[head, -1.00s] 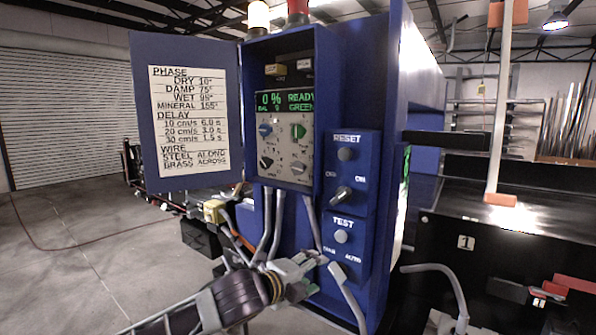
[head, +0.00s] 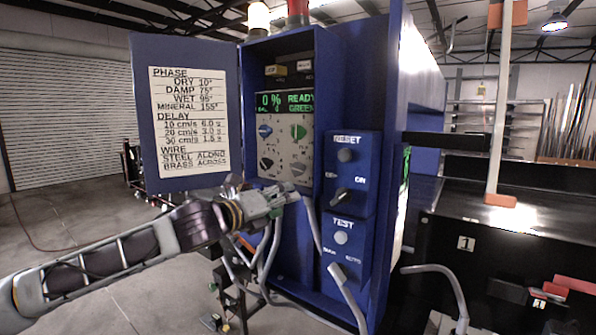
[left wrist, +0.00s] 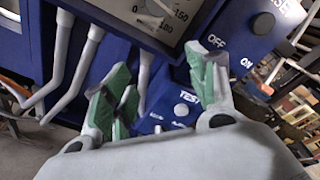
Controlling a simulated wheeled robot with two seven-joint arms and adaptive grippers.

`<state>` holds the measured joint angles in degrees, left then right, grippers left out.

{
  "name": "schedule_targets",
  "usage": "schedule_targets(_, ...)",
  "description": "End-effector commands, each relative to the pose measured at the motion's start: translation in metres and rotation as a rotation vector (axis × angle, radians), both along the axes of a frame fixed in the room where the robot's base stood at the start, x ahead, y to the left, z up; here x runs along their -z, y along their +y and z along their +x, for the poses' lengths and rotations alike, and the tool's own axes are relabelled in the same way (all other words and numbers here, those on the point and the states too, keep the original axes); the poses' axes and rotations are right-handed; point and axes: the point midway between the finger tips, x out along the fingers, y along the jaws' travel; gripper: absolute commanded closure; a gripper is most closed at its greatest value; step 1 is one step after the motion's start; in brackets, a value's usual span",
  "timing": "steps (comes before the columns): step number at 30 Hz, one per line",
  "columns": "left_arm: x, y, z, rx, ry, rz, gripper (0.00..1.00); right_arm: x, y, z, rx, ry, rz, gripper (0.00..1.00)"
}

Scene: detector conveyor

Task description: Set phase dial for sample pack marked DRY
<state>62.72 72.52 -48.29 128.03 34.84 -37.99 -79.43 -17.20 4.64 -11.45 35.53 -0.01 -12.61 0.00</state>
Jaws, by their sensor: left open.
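The instrument panel (head: 284,150) sits inside an open blue cabinet, with a lit display (head: 285,103) reading 0 %, READY and GREEN. Below it are a blue knob (head: 265,131), a green knob (head: 298,132), a dark knob (head: 266,163) and a pale knob (head: 298,169); their labels are too small to read. The door's card (head: 187,120) lists PHASE DRY 10°. My left gripper (head: 290,192) is open and empty just below the panel. In the left wrist view its green-padded fingers (left wrist: 158,68) stand apart below a panel corner with a numbered scale (left wrist: 155,18). My right gripper is not visible.
A RESET box (head: 345,155) with a switch and a TEST box (head: 341,238) are right of the panel. Grey conduits (head: 272,240) hang below the cabinet. The open door (head: 185,60) stands at left. A black conveyor housing (head: 510,260) is at right.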

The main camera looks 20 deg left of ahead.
Motion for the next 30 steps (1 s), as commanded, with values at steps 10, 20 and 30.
schedule_targets(10, -0.048, 0.035, -0.004, -0.018, -0.114, 0.1, 0.43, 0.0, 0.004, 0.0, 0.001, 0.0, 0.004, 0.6)
schedule_targets(20, -0.052, 0.037, -0.005, -0.019, -0.123, 0.109, 0.43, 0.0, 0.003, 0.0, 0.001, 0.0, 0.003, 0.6)
schedule_targets(30, -0.052, 0.036, 0.0, -0.019, -0.123, 0.108, 0.43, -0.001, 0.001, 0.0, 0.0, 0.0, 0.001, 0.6)
